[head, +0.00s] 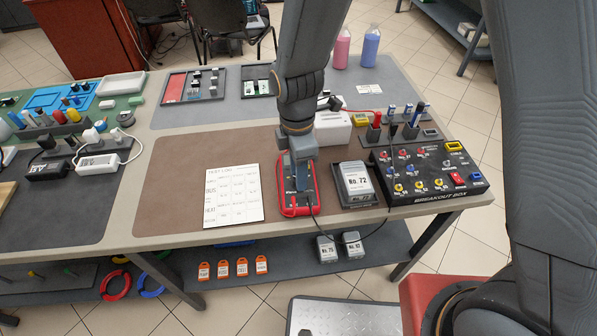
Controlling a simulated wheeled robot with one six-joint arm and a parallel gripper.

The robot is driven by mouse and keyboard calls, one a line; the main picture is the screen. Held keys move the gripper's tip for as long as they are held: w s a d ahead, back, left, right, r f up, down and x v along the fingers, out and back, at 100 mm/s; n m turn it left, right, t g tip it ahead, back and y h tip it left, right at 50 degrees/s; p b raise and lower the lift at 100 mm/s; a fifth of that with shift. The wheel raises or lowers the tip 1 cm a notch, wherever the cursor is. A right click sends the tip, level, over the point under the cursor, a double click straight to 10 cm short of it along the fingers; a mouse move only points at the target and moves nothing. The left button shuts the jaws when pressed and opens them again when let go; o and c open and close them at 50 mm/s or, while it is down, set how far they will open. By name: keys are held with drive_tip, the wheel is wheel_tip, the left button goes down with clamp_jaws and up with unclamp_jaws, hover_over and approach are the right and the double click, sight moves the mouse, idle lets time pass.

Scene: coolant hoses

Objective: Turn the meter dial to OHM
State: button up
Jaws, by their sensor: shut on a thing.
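A red-edged meter (282,200) lies on the brown mat near the table's front edge. My gripper (300,190) points down onto the meter from above and covers most of its face. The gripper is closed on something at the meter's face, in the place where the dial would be. The dial, its markings and its setting are hidden behind the gripper. A black lead runs from the meter over the table edge.
A printed test log sheet (233,196) lies left of the meter. A unit marked No. 72 (356,183) stands close on its right, with the black breakout box (430,172) beyond it. A white box (332,128) stands behind. The brown mat (180,180) is clear at left.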

drive_tip(key=m+p, duration=0.1)
drive_tip(key=m, duration=0.2)
drive_tip(key=shift+m, duration=0.4)
drive_tip(key=m+p, duration=0.1)
drive_tip(key=m, duration=0.3)
drive_tip(key=shift+m, duration=0.3)
drive_tip(key=m+p, duration=0.1)
drive_tip(key=m, duration=0.2)
drive_tip(key=shift+d+y, duration=0.1)
drive_tip(key=shift+y, duration=0.2)
drive_tip(key=shift+m+p, duration=0.7)
drive_tip(key=shift+m, duration=1.4)
drive_tip(key=o, duration=1.1)
